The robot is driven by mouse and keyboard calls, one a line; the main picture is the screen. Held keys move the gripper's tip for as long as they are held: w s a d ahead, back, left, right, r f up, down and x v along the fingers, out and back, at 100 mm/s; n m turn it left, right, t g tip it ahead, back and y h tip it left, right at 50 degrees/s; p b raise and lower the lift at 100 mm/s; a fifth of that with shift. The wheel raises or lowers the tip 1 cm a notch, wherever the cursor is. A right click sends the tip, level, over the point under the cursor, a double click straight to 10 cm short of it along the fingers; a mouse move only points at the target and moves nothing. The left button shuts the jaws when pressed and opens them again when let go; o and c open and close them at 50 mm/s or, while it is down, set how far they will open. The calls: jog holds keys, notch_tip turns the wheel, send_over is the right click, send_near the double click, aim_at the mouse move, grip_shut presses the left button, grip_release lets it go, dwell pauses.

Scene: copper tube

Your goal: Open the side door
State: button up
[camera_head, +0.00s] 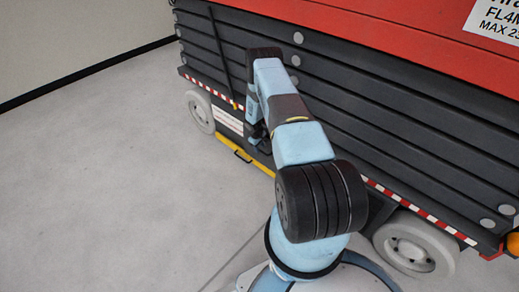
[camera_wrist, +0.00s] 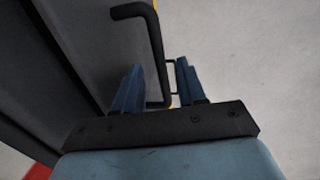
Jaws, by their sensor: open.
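A large machine with ribbed dark grey side panels (camera_head: 380,115) fills the right of the head view. I cannot tell the side door's outline on it. In the wrist view a black bent bar handle (camera_wrist: 157,55) stands out from a dark grey panel (camera_wrist: 85,50). My gripper (camera_wrist: 160,78) is open, with one blue finger on either side of the handle's lower part. The handle runs between the fingers; I cannot tell whether either touches it. In the head view my arm reaches to the machine's side, and the fingers are mostly hidden there.
The machine has a red upper body (camera_head: 400,30), white wheels (camera_head: 412,245) and a red-and-white striped lower edge. A yellow bar (camera_head: 245,156) runs low along its side near my arm. Open grey floor (camera_head: 100,190) lies to the left, with a wall behind.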

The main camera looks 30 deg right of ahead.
jog(key=shift+d+f, duration=0.15)
jog(key=shift+f, duration=0.65)
jog(key=shift+c, duration=0.5)
grip_shut()
